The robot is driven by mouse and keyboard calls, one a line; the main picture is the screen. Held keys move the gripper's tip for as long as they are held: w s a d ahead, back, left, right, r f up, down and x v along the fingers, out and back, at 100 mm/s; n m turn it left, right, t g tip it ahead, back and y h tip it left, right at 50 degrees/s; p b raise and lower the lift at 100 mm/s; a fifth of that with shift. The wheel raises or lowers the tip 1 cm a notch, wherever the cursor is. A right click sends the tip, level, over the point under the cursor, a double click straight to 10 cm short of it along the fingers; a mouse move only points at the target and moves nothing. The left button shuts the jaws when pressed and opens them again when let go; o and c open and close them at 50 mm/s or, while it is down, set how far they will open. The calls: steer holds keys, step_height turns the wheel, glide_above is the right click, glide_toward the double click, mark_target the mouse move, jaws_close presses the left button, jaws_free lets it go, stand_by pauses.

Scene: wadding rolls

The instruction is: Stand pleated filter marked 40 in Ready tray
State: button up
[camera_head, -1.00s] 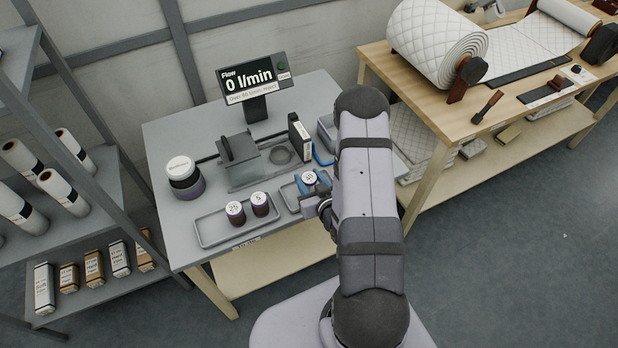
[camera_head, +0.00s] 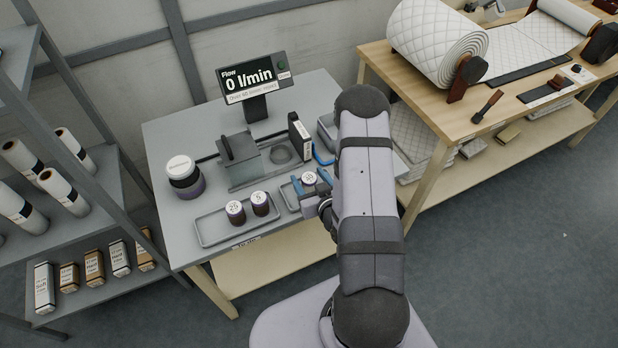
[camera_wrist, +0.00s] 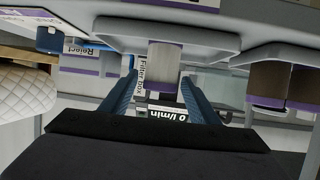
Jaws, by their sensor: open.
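A pleated filter (camera_head: 309,178) with a white top stands upright in a small grey tray (camera_head: 287,193); its number is too small to read surely. My gripper (camera_head: 311,188) is open at this filter, with blue fingers apart. In the upside-down wrist view the filter (camera_wrist: 164,75) shows between the fingers (camera_wrist: 158,95), with gaps on both sides. Two more filters, marked 25 (camera_head: 235,212) and 5 (camera_head: 260,203), stand in the long grey tray (camera_head: 215,236) to the left. That tray's front label is hard to read. My arm hides the right side of the small tray.
A grey test block (camera_head: 245,165) and a flow display (camera_head: 253,80) reading 0 l/min stand behind. A dark box (camera_head: 300,137) stands upright near a blue-edged bin. A white-lidded round container (camera_head: 183,177) stands at the left. The table's front edge is close.

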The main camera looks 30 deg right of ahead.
mark_target(304, 177)
steer(key=shift+b+v, duration=0.75)
steer(key=shift+v, duration=1.95)
steer(key=shift+n+y, duration=0.3)
steer(key=shift+n, duration=0.3)
steer(key=w, duration=0.2)
steer(key=w+r, duration=0.1)
steer(key=w, duration=0.2)
steer(key=shift+w+a+r, duration=0.3)
steer(key=shift+w+a, duration=0.05)
steer(key=shift+a, duration=0.05)
steer(key=shift+w+a+r+g, duration=0.1)
steer(key=shift+a+g, duration=0.1)
steer(key=shift+g, duration=0.25)
steer(key=shift+w+a+g, duration=0.1)
steer(key=shift+a+g, duration=0.05)
steer(key=shift+g, duration=0.3)
steer(key=s+a+r+g, duration=0.3)
steer(key=s+g, duration=0.1)
steer(key=s, duration=0.3)
steer(key=s+a+r+g, duration=0.2)
steer(key=s+a+g, duration=0.1)
steer(key=s, duration=0.4)
steer(key=s+a+r+g, duration=0.3)
steer(key=s+g, duration=0.1)
steer(key=s, duration=0.4)
steer(key=shift+a+r+g, duration=0.3)
